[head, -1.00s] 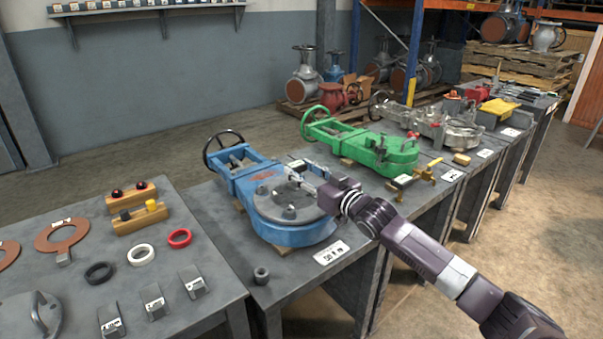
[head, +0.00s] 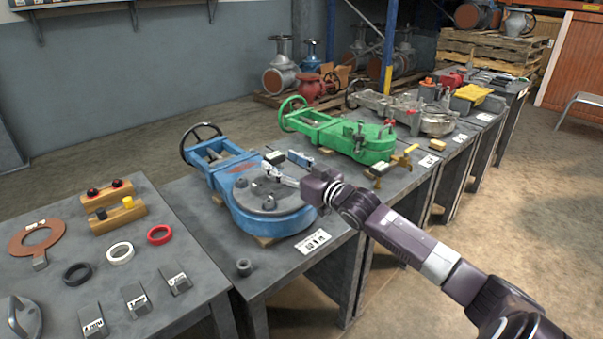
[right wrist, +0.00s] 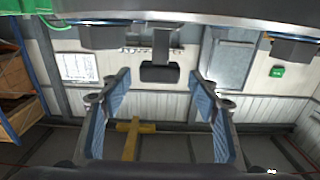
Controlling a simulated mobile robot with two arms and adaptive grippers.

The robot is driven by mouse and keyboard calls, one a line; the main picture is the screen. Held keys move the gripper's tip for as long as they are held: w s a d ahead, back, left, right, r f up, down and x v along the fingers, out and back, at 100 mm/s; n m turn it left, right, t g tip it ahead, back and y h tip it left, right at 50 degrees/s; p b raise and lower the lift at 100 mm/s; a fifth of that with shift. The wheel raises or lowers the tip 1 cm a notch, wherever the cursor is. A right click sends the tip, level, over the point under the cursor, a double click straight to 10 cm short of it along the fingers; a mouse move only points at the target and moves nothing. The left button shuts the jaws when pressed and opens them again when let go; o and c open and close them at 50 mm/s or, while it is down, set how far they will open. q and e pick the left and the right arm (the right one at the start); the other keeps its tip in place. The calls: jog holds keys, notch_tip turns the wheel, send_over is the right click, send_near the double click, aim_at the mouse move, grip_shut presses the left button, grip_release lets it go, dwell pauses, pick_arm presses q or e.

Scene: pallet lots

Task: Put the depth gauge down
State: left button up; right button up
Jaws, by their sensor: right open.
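My right gripper (head: 281,168) is over the back right of the blue valve's (head: 270,208) round grey top. Its pale fingers are apart, and the right wrist view (right wrist: 160,108) shows them wide open with nothing clamped between. A dark block (head: 299,158) with a pale edge shows beside the fingers; I cannot tell whether it is the depth gauge. In the right wrist view a dark crosspiece on a stem (right wrist: 158,72) shows beyond the open fingers, apart from them. A brass T-shaped tool (head: 404,160) lies beside the green valve (head: 365,148). My left gripper is out of view.
The near table (head: 190,232) holds rings, labelled blocks and wooden holders. A small grey nut (head: 243,267) and a white label card (head: 313,241) lie near the blue valve's table edge. More tables with valves run to the back right. The floor at right is mostly clear.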

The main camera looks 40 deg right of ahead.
jog(key=s, duration=0.3)
jog(key=s+p, duration=0.1)
jog(key=s, duration=0.5)
jog(key=shift+s+d+p, duration=0.2)
jog(key=shift+d+p, duration=0.15)
jog(key=shift+d, duration=0.05)
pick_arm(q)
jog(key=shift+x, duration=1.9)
pick_arm(e)
jog(key=shift+s, duration=0.65)
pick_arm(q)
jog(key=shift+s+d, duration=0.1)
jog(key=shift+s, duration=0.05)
